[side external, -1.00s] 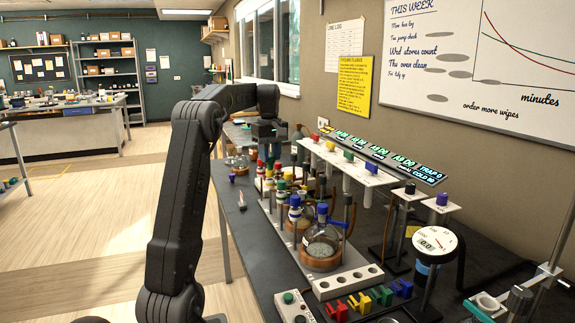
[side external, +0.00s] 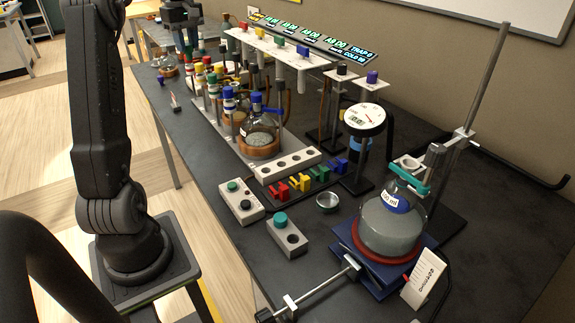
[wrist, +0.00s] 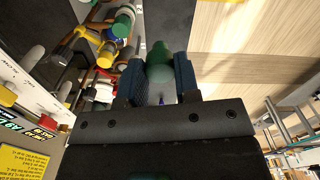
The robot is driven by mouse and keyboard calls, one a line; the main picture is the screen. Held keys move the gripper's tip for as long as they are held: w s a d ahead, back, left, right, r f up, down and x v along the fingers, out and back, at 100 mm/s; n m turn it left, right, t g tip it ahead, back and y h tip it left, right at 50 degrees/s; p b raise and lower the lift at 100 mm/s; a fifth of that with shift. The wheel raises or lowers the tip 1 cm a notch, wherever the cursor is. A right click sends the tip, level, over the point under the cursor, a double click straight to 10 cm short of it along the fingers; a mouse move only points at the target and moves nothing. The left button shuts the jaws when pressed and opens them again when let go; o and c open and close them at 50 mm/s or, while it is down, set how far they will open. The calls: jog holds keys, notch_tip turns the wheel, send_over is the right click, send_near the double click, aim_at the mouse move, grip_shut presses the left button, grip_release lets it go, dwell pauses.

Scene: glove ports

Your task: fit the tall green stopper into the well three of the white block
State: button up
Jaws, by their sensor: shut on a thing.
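My gripper (wrist: 161,76) is shut on the tall green stopper (wrist: 158,66), which stands between the two blue-grey finger pads in the wrist view. In the side external view my gripper (side external: 181,18) is at the top edge, above the far end of the bench; the stopper cannot be made out there. The white block (side external: 262,181) lies at the near end of the glassware row, with several dark round wells in a line along its top. I see no stopper in these wells. My gripper is well apart from the block. No well number is readable.
A round flask with a blue stopper (side external: 257,125) stands close behind the block. Coloured clips (side external: 301,182) lie in front of it. A raised white rack (side external: 290,50) runs along the right, with a dial gauge (side external: 364,119) nearer.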

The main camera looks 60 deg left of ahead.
aim_at(187, 44)
notch_tip(187, 44, up, 5)
jog(key=shift+f, duration=0.15)
jog(key=w+d+m, duration=0.3)
jog(key=w+d, duration=0.2)
jog(key=d, duration=0.5)
jog(key=w+d+m, duration=0.3)
jog(key=w+d, duration=0.3)
jog(key=d, duration=0.3)
jog(key=w+d+m, duration=0.3)
jog(key=w+d, duration=0.2)
jog(key=d, duration=0.5)
jog(key=f, duration=2.8)
jog(key=shift+d+f, duration=0.1)
jog(key=shift+d, duration=0.1)
jog(key=shift+f, duration=0.55)
jog(key=o, duration=0.9)
